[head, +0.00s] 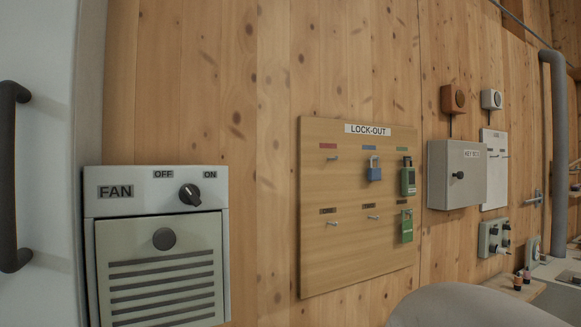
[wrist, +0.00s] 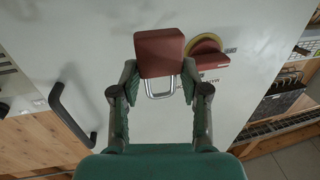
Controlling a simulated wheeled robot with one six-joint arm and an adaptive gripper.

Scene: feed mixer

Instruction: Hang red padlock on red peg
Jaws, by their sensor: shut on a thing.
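The red padlock (wrist: 160,52) is between the fingertips of my gripper (wrist: 160,72) in the wrist view. Its red body faces away from the palm and its silver shackle points back toward the palm. My gripper is shut on the padlock body. The lock-out board (head: 350,260) hangs on the wood wall in the head view. The red peg (head: 333,158) is at its upper left, under a red label, and is bare. My gripper and the red padlock are not visible in the head view.
A blue padlock (head: 375,173) and a green padlock (head: 408,181) hang on the upper pegs. A green tag (head: 407,230) hangs lower right. A grey key box (head: 456,175) is right of the board. A red-and-yellow switch (wrist: 206,50) is behind the held padlock.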

